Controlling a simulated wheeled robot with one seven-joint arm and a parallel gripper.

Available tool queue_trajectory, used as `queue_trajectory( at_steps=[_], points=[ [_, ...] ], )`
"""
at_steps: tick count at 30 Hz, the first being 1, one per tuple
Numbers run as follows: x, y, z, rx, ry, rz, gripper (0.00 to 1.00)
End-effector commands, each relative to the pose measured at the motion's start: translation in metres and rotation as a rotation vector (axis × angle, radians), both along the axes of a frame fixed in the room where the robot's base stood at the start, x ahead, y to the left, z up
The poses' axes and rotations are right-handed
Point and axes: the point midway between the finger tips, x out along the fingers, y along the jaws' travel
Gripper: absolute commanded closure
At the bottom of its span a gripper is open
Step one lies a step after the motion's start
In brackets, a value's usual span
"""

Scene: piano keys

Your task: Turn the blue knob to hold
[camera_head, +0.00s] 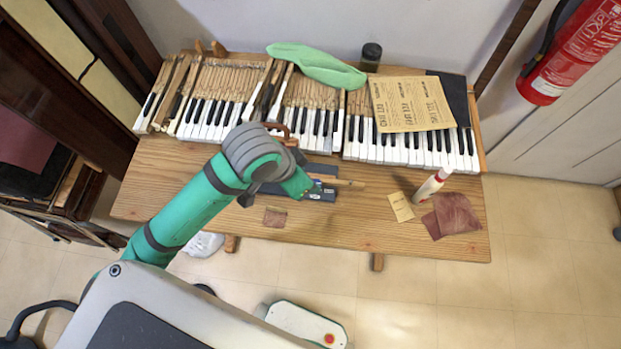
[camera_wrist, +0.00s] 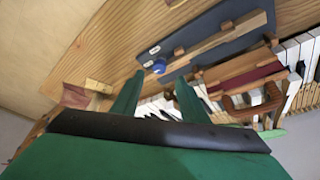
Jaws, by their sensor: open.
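The blue knob (camera_wrist: 159,66) sits on a dark blue-grey panel (camera_wrist: 228,40) near the panel's end in the wrist view. Small white labels are beside the knob, but their lettering is too small to read. My gripper (camera_wrist: 160,79) is open, its two green fingers pointing at the knob, with the knob just beyond and between the tips. I cannot tell whether a finger touches it. In the head view the panel (camera_head: 322,169) lies on the wooden table in front of the keys. My gripper (camera_head: 308,188) is over its front end and hides the knob area.
A wooden strip (camera_head: 345,183) lies across the panel. Piano keys (camera_head: 395,150) line the table's back. A white bottle (camera_head: 431,185), a paper card (camera_head: 400,207) and a brown cloth (camera_head: 457,215) are at the right. The table (camera_head: 340,220) has bare wood at the front.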

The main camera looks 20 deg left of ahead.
Motion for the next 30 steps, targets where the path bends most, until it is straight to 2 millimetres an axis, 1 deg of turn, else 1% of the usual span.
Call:
queue_trajectory(
  at_steps=[1, 3, 6, 9, 14, 30],
  points=[
    [-0.003, 0.003, 0.009, 0.004, -0.001, 0.000, 0.60],
    [-0.007, 0.004, 0.019, 0.003, -0.002, -0.001, 0.60],
    [-0.011, 0.007, 0.029, 0.002, -0.001, 0.000, 0.60],
    [-0.013, 0.008, 0.036, 0.002, -0.001, 0.001, 0.60],
    [-0.015, 0.008, 0.039, 0.000, 0.000, 0.000, 0.60],
    [-0.014, 0.008, 0.038, -0.002, -0.002, 0.004, 0.60]
  ],
)
